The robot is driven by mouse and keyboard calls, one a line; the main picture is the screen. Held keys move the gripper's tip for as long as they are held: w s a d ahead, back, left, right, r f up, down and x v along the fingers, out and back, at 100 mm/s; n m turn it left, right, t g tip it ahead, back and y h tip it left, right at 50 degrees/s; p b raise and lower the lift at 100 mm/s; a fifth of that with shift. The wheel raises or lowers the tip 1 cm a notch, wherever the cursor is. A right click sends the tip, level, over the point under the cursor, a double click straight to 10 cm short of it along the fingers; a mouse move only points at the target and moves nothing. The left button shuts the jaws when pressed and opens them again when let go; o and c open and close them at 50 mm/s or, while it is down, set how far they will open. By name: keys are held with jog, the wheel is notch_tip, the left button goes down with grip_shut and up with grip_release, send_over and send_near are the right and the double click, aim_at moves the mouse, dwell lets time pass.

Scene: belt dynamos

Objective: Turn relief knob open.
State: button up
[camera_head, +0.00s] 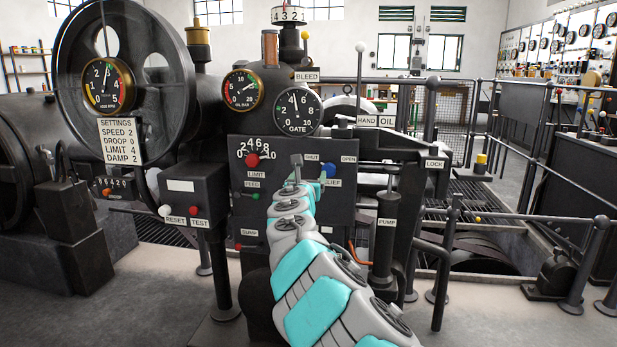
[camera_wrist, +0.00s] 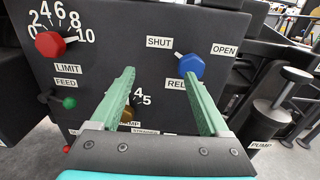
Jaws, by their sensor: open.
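The relief knob is a blue faceted knob (camera_wrist: 191,65) on the dark panel, between the SHUT and OPEN labels; a small pointer at its upper left points toward SHUT. In the head view the blue knob (camera_head: 328,170) shows just right of my arm's end. My gripper (camera_wrist: 160,85) has two green fingers set wide apart, with nothing between them. Its right fingertip lies just below the blue knob in the wrist view; I cannot tell whether they touch. The RELIEF label is partly hidden behind that finger.
A red limit knob (camera_wrist: 50,44) and a green feed knob (camera_wrist: 68,102) sit left on the panel. A brass knob (camera_wrist: 127,114) shows between the fingers. The pump cylinder (camera_head: 384,243) and its handle stand right of the panel. Gauges line the top.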

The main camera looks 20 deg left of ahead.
grip_shut()
dwell(0.6)
dwell(0.3)
dwell(0.4)
jog(key=c, duration=1.2)
grip_release()
jog(key=o, duration=1.2)
